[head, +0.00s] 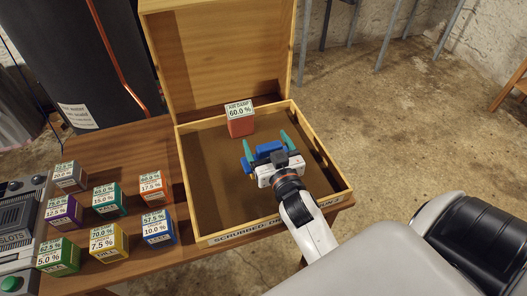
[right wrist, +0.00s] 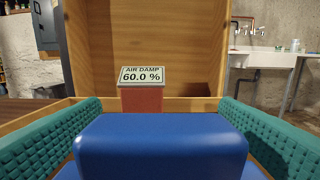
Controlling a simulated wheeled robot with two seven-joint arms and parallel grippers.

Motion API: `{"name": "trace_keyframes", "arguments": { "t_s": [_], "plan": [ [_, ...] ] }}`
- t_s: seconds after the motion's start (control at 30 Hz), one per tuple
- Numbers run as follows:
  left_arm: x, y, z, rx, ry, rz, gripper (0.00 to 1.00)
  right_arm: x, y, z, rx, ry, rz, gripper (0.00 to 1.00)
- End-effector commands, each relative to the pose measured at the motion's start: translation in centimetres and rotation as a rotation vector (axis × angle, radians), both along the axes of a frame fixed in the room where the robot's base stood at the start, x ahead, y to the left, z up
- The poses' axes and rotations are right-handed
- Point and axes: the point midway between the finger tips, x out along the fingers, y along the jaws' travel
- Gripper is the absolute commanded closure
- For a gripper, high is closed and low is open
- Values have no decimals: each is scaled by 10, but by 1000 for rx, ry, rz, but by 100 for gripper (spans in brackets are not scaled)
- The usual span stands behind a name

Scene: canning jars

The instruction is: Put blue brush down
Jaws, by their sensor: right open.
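The blue brush (head: 268,148) is inside the open wooden box, between the two teal fingers of my right gripper (head: 266,145). In the right wrist view the blue brush (right wrist: 160,146) fills the lower middle, with a finger on either side. The jaws are open around it, and a gap shows at the right finger. Whether the brush rests fully on the box floor is hard to tell. The wooden box (head: 208,192) has a brown floor and its lid (head: 228,55) stands raised at the back. My left gripper is not in view.
A red block labelled air damp 60.0 % (head: 240,126) stands in the box beyond the brush. Several coloured labelled cubes, including a yellow one (head: 107,243), stand on the wooden table (head: 120,145) left of the box. A grey device (head: 18,225) is at the far left.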

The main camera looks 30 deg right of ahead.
Motion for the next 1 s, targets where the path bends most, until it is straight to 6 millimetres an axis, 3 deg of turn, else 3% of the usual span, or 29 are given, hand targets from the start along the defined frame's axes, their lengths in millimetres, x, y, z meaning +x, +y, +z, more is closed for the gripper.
{"name": "trace_keyframes", "arguments": {
  "t_s": [0.37,0.7,1.0],
  "plan": [
    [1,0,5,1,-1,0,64,-2,1,0,0,1,-1,17],
    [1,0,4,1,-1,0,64,-2,1,0,-1,-1,-1,70],
    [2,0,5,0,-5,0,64,-2,0,4,-1,-1,-1,70]
  ]
}}
